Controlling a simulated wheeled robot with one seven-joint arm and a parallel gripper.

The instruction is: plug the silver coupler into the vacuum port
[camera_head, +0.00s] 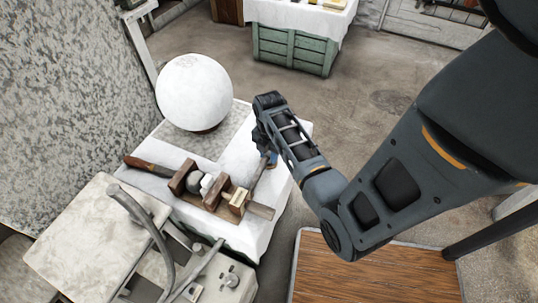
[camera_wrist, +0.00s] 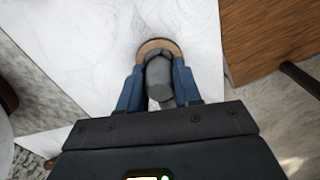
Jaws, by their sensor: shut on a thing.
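My gripper (camera_head: 268,155) reaches down over the right side of the white-covered table. In the wrist view its two blue fingers (camera_wrist: 158,88) are shut on a grey, rounded cylinder, which I take to be the silver coupler (camera_wrist: 159,72). A round brown-rimmed piece (camera_wrist: 153,43) shows just beyond the coupler's far end, over the white cloth. I cannot tell whether it is the vacuum port or part of the held piece, or whether they touch. In the head view my arm and gripper hide the coupler.
A large white plaster sphere (camera_head: 194,92) stands at the table's back. Wooden blocks and tools (camera_head: 210,192) lie along the front of the white cloth (camera_head: 245,230). A metal machine (camera_head: 205,277) stands at front left, a wood-topped surface (camera_head: 370,275) at front right. A green crate (camera_head: 293,50) stands behind.

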